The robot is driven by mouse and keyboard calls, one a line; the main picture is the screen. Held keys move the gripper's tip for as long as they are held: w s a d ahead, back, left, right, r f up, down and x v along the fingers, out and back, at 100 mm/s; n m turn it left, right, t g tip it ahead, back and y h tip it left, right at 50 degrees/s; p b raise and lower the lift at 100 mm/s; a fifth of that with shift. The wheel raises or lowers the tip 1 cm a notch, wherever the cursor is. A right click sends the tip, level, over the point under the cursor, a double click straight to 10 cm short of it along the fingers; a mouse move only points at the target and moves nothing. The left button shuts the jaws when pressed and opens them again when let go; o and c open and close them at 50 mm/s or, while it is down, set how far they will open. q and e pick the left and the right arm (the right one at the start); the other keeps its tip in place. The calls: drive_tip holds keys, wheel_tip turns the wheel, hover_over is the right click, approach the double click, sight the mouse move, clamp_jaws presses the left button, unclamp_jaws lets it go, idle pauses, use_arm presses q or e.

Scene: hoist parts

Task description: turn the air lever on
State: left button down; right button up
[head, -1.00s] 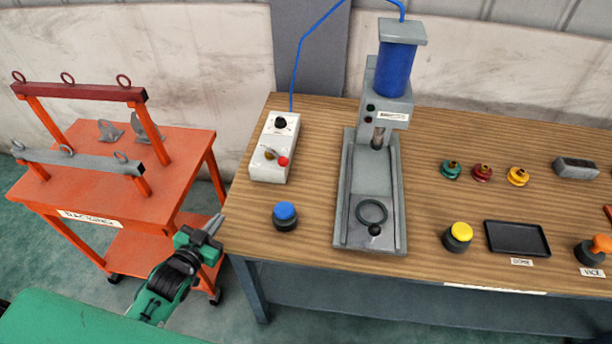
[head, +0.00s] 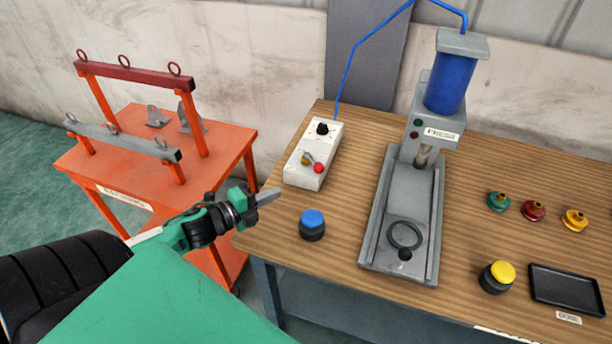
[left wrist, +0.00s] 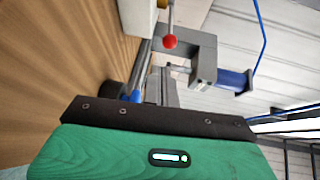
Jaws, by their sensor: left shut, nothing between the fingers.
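The air lever (head: 318,168) has a red knob and a brass-coloured pivot on the front of a white control box (head: 303,178). The box stands at the left back of the wooden bench. My left gripper (head: 272,195) is shut and empty, just over the bench's left edge. It is to the left of and nearer than the box, apart from the lever. In the left wrist view the red knob (left wrist: 170,41) shows near the top middle, beside the white box (left wrist: 137,15). My right gripper is not in view.
A blue button (head: 312,221) stands on the bench in front of the box. The grey press (head: 402,205) with a blue cylinder is to the right. An orange cart (head: 120,165) with lifting bars is at the left. Bench surface between box and press is clear.

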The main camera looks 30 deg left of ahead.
use_arm(q)
drive_tip(key=p, duration=0.2)
approach(313, 161)
drive_tip(key=d, duration=0.1)
drive_tip(key=d+f, duration=0.1)
drive_tip(key=w+d, duration=0.1)
drive_tip(key=shift+w+d+f, duration=0.15)
drive_tip(key=shift+d+f, duration=0.15)
drive_tip(key=shift+d, duration=0.1)
drive_tip(key=shift+w+d+r+p, duration=0.1)
drive_tip(key=shift+w+d+p, duration=0.1)
drive_tip(key=shift+w, duration=0.2)
drive_tip(key=shift+w+d+p, duration=0.15)
drive_tip(key=shift+w+p, duration=0.05)
drive_tip(key=shift+w, duration=0.25)
drive_tip(key=shift+w+d+n+y, duration=0.15)
drive_tip(key=shift+d+n+y, duration=0.05)
drive_tip(key=shift+n+y, duration=0.1)
